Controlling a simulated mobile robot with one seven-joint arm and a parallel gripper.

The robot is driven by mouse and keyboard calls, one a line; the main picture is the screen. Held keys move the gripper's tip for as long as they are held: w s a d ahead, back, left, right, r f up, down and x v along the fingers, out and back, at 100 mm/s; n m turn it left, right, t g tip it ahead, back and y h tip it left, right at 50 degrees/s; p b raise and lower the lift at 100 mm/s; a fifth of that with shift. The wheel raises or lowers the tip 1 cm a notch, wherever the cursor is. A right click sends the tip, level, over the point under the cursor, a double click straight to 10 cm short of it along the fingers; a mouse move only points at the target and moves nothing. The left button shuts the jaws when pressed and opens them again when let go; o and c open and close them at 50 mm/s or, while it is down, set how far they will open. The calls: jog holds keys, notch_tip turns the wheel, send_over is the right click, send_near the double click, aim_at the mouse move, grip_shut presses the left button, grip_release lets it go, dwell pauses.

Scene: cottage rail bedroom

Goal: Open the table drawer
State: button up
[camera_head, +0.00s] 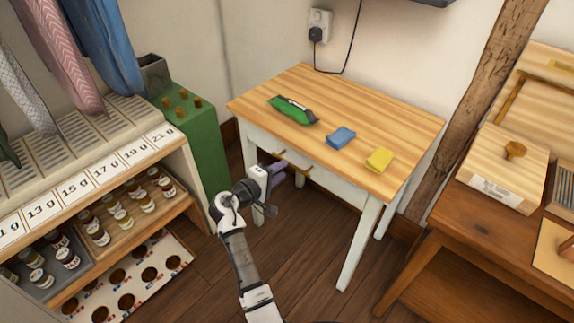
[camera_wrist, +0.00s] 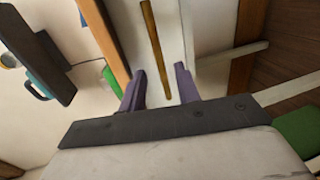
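The table (camera_head: 340,103) has a light wooden top and white legs. Its white drawer front (camera_head: 320,175), also in the wrist view (camera_wrist: 174,35), looks flush with the table side, though my arm covers part of it. A brass bar handle (camera_head: 293,163) runs along the front; it also shows in the wrist view (camera_wrist: 154,45). My gripper (camera_head: 279,172) is at the handle's left part. In the wrist view, its purple fingers (camera_wrist: 160,75) are apart, with the handle's near end between or just beyond them. Contact cannot be told.
A green packet (camera_head: 293,109), a blue packet (camera_head: 341,138) and a yellow packet (camera_head: 379,160) lie on the tabletop. A green cabinet (camera_head: 197,145) and a shelf of jars (camera_head: 130,215) stand left. A brown workbench (camera_head: 480,235) stands right. Dark floor in front of the table is open.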

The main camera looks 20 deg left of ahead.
jog(key=shift+x, duration=2)
grip_shut()
